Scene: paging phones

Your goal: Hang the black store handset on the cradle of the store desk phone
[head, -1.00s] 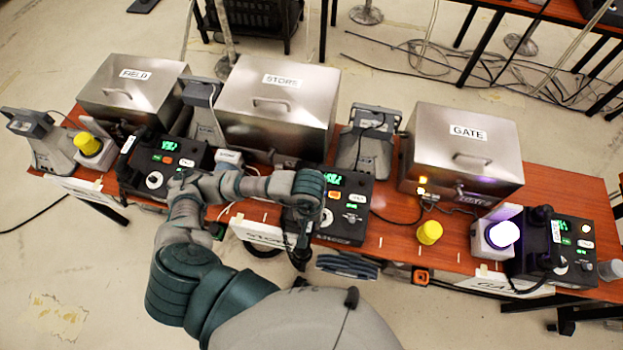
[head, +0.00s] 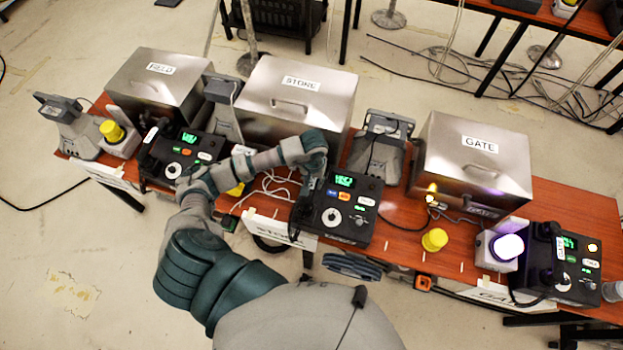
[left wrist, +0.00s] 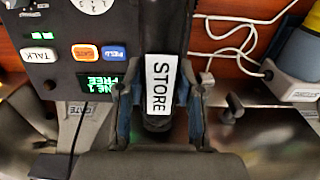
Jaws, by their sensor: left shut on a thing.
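The store desk phone (head: 345,208) is a black box with a lit green screen, coloured buttons and a round dial; it stands on the red-brown table behind a STORE placard. Part of its panel also shows in the left wrist view (left wrist: 75,45). My left gripper (head: 312,178) is at the phone's left side, where the cradle is mostly hidden. It is shut on the black store handset (left wrist: 158,122), whose white STORE label shows between the fingers (left wrist: 163,92). The handset lies lengthwise along the phone's side; I cannot tell whether it touches the cradle. My right gripper is not in view.
The field phone (head: 180,158) stands to the left, the gate phone (head: 560,262) to the right. Steel boxes (head: 295,100) line the back. White cable (head: 275,185) lies left of the store phone. A yellow-capped thing (head: 434,239) stands right of it, with bare table around.

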